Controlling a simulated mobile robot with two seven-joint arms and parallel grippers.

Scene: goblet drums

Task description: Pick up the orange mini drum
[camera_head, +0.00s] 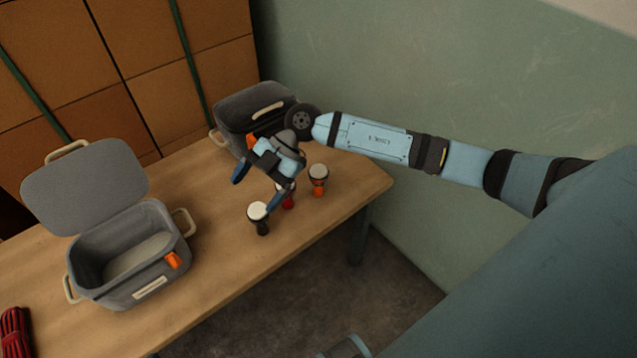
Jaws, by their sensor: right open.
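The orange mini drum (319,187) stands upright near the table's right end, with a pale top and a dark band around it. The red mini drum (289,201) is left of it, partly hidden behind my right gripper. The black mini drum (262,225) with a white top stands further left and nearer the front edge. My right gripper (254,194) is open and appears empty. It is left of the orange drum, with one finger over the red and black drums in the picture; I cannot tell whether it touches them. My left gripper is not in view.
An open grey case (120,292) with its lid up stands on the left of the wooden table (215,250). A closed grey case (235,105) is at the back, behind my right gripper. A red rope bundle (14,333) lies at far left. A green wall (400,60) borders the right.

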